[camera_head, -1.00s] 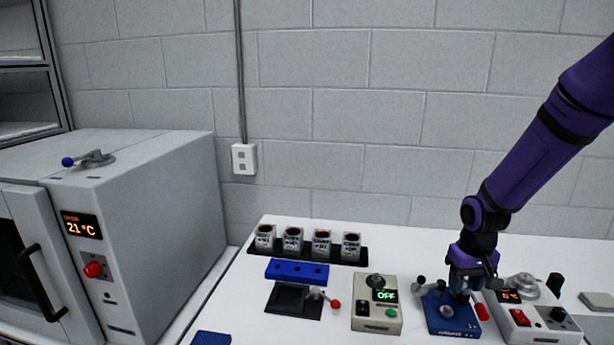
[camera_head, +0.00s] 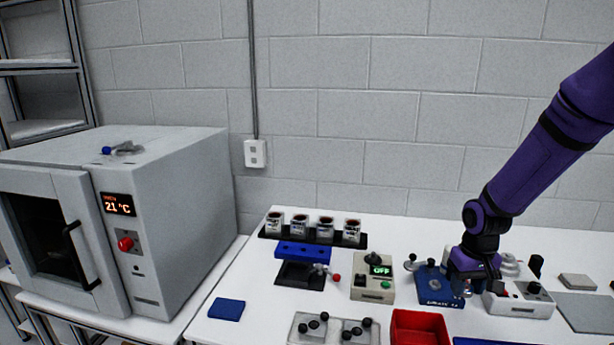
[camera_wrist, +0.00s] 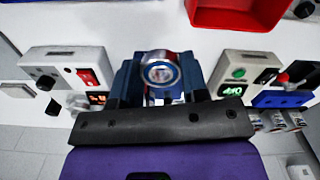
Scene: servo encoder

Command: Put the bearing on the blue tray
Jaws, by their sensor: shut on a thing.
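A round metal ring, which looks like the bearing (camera_wrist: 161,73), sits between the fingers of my gripper (camera_wrist: 160,78) in the wrist view. The gripper is shut on it. In the head view my gripper (camera_head: 468,290) is low, beside the right side of a blue fixture (camera_head: 436,287), and its fingers hide the bearing there. I cannot tell whether the bearing still touches anything below. A blue strip (camera_head: 490,341), perhaps the blue tray, shows only its edge at the bottom of the head view. A small flat blue pad (camera_head: 227,309) lies at the left of the table.
A red bin (camera_head: 420,325) stands in front. A grey box with a lit display (camera_head: 373,279) is left of the fixture, and a white box (camera_head: 520,303) is close on the right. Several cups stand in a black rack (camera_head: 351,241). An oven (camera_head: 160,215) is at far left.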

